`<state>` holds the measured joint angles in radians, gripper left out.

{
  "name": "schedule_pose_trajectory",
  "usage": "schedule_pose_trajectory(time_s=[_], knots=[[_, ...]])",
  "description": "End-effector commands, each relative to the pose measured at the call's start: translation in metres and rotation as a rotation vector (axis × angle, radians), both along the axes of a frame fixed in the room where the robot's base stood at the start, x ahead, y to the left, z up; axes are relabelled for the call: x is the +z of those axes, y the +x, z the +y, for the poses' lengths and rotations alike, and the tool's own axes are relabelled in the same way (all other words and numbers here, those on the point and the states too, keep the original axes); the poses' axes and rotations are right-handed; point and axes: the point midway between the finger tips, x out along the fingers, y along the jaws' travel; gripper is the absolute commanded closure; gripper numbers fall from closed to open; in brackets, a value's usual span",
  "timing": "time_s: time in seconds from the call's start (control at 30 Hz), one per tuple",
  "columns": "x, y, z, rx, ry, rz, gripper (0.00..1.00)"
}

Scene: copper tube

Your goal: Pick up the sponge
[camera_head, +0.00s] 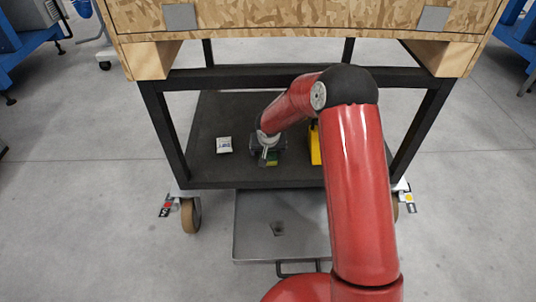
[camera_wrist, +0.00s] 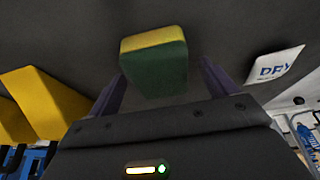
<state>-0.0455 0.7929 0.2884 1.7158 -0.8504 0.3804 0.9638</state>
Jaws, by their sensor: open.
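The sponge (camera_wrist: 155,68) is a small block with a dark green body and a yellow side. In the wrist view it sits between the two fingers of my gripper (camera_wrist: 158,85), which are spread with gaps on both sides of it. In the head view the sponge (camera_head: 271,163) shows as a small green and yellow patch on the dark lower shelf of the cart. My gripper (camera_head: 265,155) is right at it there, pointing down, and partly hides it. I cannot tell whether a finger touches the sponge.
A white packet with blue lettering (camera_head: 224,145) lies on the shelf (camera_head: 206,170) left of my gripper. A yellow object (camera_head: 315,145) stands to the right, partly behind my arm. A wooden crate (camera_head: 300,18) sits above. A metal tray (camera_head: 252,232) is on the floor in front.

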Motion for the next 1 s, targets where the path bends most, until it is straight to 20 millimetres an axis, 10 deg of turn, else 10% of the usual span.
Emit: schedule_pose_trajectory(time_s=[0.3, 0.7, 1.0], knots=[[-0.006, 0.003, 0.000, -0.001, 0.000, -0.001, 0.15], [-0.006, 0.003, 0.000, -0.001, 0.000, -0.001, 0.66], [0.004, 0.003, 0.000, -0.001, 0.000, -0.003, 0.66]])
